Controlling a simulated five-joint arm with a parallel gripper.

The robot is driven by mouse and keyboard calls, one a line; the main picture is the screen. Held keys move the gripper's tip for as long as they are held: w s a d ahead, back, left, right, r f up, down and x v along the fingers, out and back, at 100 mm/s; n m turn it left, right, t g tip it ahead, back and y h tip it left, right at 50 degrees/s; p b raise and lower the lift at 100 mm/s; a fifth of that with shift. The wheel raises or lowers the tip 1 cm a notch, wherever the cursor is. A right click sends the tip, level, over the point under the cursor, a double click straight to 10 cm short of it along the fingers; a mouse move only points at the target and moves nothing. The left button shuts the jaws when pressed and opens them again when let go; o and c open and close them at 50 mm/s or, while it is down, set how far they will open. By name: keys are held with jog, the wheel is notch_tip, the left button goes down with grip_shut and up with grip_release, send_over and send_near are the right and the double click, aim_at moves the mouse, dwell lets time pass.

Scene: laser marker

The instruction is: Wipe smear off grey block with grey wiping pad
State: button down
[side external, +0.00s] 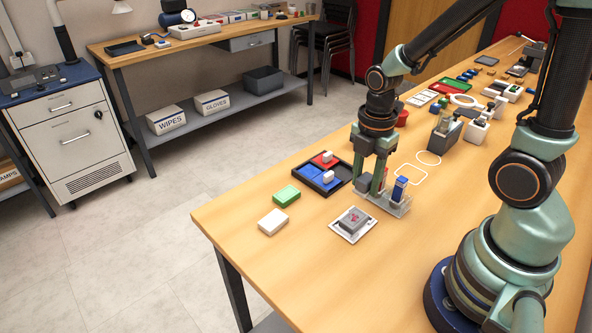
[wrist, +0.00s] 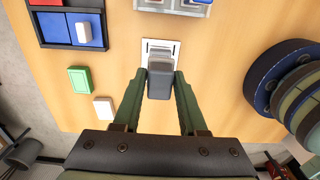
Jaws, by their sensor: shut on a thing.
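The grey block (side external: 353,219) sits on a white plate (side external: 347,237) near the table's front edge, with a red smear on its top. My gripper (side external: 374,187) is shut on the grey wiping pad (side external: 362,184). In the wrist view the pad (wrist: 159,82) is between the two green fingers (wrist: 158,86). It stands in front of the white plate (wrist: 148,44) and hides most of the block there; the smear is not visible in that view. In the side view the pad is held above and apart from the block.
A clear rack (side external: 398,209) with blue-and-white items stands just right of my gripper. A dark tray (side external: 338,188) with red and blue compartments, a green block (side external: 286,196) and a white block (side external: 272,222) lie to the left. Bare wood surrounds the plate's near side.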

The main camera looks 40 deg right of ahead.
aim_at(359, 212)
jog(key=shift+f, duration=2.75)
jog(key=shift+a+f, duration=0.4)
jog(key=shift+a, duration=0.15)
jog(key=shift+a+f, duration=0.2)
jog(key=shift+a, duration=1.65)
jog(key=shift+d, duration=2.35)
jog(key=shift+w+d+r, duration=0.1)
jog(key=shift+r, duration=4)
jog(key=shift+a, duration=0.2)
